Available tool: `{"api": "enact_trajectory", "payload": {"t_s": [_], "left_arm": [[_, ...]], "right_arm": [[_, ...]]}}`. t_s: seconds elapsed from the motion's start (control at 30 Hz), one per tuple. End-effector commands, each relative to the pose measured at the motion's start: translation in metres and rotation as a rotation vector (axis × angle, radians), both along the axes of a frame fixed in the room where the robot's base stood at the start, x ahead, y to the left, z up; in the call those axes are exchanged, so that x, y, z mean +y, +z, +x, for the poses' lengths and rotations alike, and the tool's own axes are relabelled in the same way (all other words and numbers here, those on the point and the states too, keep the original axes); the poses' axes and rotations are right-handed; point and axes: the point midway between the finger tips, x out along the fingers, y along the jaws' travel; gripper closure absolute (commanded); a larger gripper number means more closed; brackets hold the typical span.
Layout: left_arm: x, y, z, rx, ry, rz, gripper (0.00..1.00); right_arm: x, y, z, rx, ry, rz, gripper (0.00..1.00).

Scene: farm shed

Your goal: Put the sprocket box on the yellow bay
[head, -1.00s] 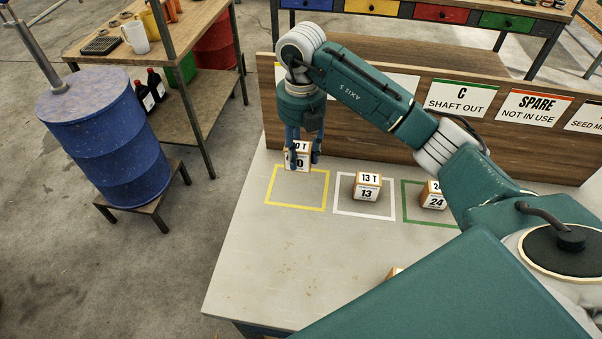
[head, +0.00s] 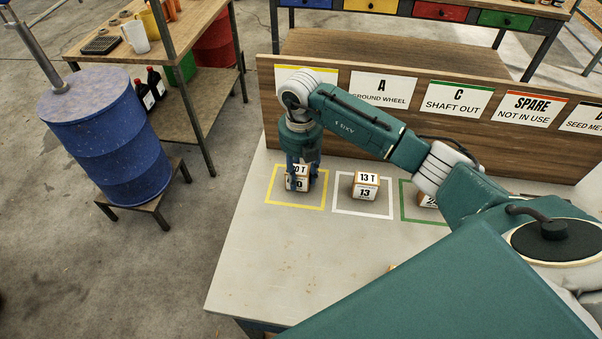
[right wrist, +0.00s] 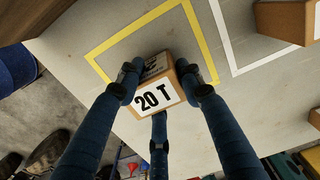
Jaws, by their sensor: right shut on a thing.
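The sprocket box marked 20 T (head: 298,184) is a small brown box with white labels. My right gripper (head: 301,180) points down and is shut on it, with its fingers around the box. The box is within the yellow bay (head: 295,207), a yellow outline at the left of the table. In the right wrist view, the box (right wrist: 153,97) sits between my fingers, and the yellow outline (right wrist: 138,27) runs around it. I cannot tell whether its base touches the tabletop. My left gripper is not in view.
A 13 T box (head: 366,186) stands in the white bay to the right. Another box (head: 427,200) is in the green bay, partly hidden by my arm. A board with signs (head: 383,85) runs behind the bays. The table's front left is clear.

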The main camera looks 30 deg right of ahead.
Motion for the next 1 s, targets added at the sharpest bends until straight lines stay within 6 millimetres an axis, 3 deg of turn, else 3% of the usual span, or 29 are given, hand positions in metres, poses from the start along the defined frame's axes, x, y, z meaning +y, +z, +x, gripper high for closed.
{"api": "enact_trajectory", "payload": {"t_s": [0.03,0.1,0.13,0.53,1.0], "left_arm": [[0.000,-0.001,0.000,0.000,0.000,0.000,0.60],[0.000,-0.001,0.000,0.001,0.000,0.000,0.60],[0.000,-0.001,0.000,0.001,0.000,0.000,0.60],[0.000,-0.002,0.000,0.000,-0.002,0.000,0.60],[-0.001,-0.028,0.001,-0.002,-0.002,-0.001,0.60]], "right_arm": [[0.000,-0.001,0.000,0.000,-0.001,0.000,0.59],[0.000,-0.001,0.000,0.001,-0.001,-0.001,0.45],[0.000,-0.001,0.000,0.001,-0.001,-0.001,0.44],[0.000,0.009,0.001,-0.003,0.000,0.000,0.44],[0.000,0.100,0.000,-0.004,0.000,0.000,0.44]]}}
